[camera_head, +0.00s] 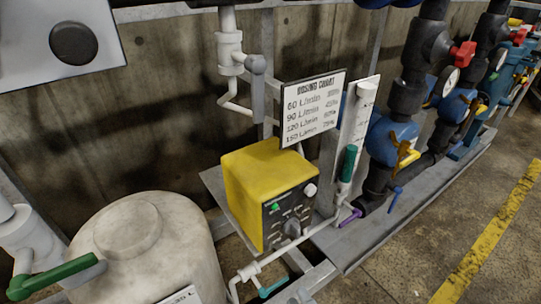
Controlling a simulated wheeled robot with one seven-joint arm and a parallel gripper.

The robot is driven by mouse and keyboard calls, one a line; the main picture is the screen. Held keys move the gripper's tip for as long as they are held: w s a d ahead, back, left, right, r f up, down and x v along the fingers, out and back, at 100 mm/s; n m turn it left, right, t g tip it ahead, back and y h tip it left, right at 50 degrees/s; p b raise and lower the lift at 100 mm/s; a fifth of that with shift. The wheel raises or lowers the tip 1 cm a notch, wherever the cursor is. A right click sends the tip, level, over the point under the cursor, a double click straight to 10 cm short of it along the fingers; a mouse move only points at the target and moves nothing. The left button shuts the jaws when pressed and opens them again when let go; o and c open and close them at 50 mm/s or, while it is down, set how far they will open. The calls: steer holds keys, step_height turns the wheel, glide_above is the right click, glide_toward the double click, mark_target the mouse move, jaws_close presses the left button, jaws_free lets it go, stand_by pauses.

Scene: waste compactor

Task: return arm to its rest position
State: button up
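My arm and my gripper do not show in the head camera view. No thing held by the gripper can be seen. The task names no other object.
A yellow dosing pump (262,190) sits on a grey bracket beside a white tank (145,245). A dosing chart (313,107) stands behind it. A green-handled valve (55,276) is at lower left. Dark pipes with blue valves (392,140) line the wall. Floor at right (415,250) is clear.

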steer(key=s+d+r+m+g+h, duration=0.1)
steer(key=s+d+r+m+h, duration=0.25)
steer(key=s+m, duration=0.4)
steer(key=s+d+r+m+h, duration=0.2)
steer(key=s+d+r+m, duration=0.3)
steer(key=s, duration=0.5)
steer(key=s+d+r+m+g+h, duration=0.1)
steer(key=s+d+r+m+h, duration=0.25)
steer(key=s+m, duration=0.45)
step_height(320, 180, up, 29)
steer(key=s+n+p, duration=0.1)
steer(key=p, duration=2.7)
steer(key=shift+d, duration=0.45)
